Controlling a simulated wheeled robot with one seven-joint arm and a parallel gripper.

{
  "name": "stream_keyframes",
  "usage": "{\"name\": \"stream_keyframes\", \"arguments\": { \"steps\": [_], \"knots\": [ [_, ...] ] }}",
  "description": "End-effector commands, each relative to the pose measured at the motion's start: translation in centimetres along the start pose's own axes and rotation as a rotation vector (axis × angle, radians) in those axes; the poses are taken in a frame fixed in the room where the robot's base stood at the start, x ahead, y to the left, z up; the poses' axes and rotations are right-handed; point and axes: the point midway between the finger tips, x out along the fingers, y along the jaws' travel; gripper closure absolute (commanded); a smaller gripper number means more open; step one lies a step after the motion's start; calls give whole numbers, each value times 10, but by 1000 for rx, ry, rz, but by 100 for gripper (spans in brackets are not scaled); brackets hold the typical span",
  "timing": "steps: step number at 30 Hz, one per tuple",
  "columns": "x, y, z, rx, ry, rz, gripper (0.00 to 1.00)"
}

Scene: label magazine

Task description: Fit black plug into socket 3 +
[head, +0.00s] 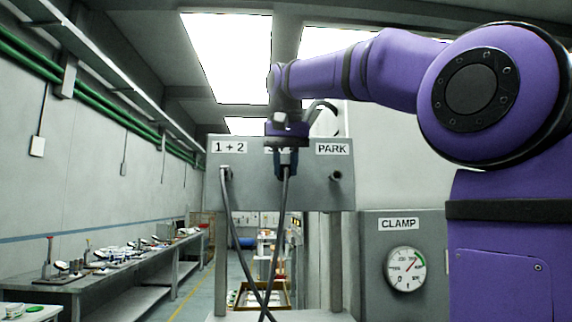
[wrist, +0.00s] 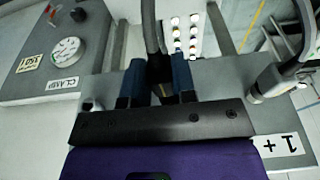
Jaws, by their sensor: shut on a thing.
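The middle label is mostly hidden behind my gripper (head: 286,158). My gripper, with blue fingers, is shut on the black plug (wrist: 159,69) at the middle of the panel, between the two labelled positions. A grey cable (head: 280,215) hangs down from this plug. The middle socket is hidden by the gripper and plug. I cannot tell whether the plug is inside it or only in front of it.
The PARK socket (head: 335,176) has no cable. A CLAMP box with a gauge (head: 405,269) stands at right. A long workbench (head: 110,265) lines the left wall.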

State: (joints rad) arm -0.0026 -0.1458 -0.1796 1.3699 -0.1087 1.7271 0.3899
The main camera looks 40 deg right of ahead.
Motion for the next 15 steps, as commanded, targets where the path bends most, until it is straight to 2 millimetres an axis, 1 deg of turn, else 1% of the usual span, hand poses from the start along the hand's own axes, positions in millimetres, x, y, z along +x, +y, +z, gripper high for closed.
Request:
{"name": "stream_keyframes", "arguments": {
  "steps": [6, 15],
  "knots": [
    [2, 0, -12, 0, 0, 1, 98],
    [3, 0, -15, -1, 1, 1, 98]
  ]
}}
